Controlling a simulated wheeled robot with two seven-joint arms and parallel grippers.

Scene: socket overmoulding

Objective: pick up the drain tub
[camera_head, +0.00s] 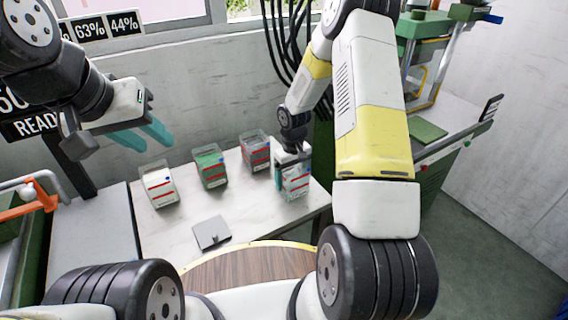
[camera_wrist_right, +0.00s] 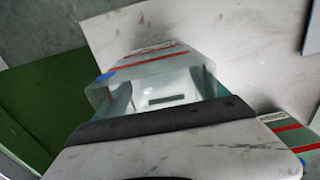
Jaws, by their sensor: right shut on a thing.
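A clear tub (camera_head: 295,184) with a red-striped label, seemingly the drain tub, is at the right end of the white table. My right gripper (camera_head: 291,166) is shut on it from above. In the right wrist view, the tub (camera_wrist_right: 150,68) sits between the teal fingers, with red stripes and a blue spot on its label. Whether its base touches the table is unclear. The label text is too small to read. My left gripper (camera_head: 143,137) is open and empty, above the table's back left.
Three similar tubs stand in a row: one with white contents (camera_head: 160,187), a green one (camera_head: 210,168) and a grey-and-red one (camera_head: 255,151) near the held tub. A grey plate (camera_head: 212,232) lies at the table's front. A green machine (camera_head: 424,55) stands at the back right.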

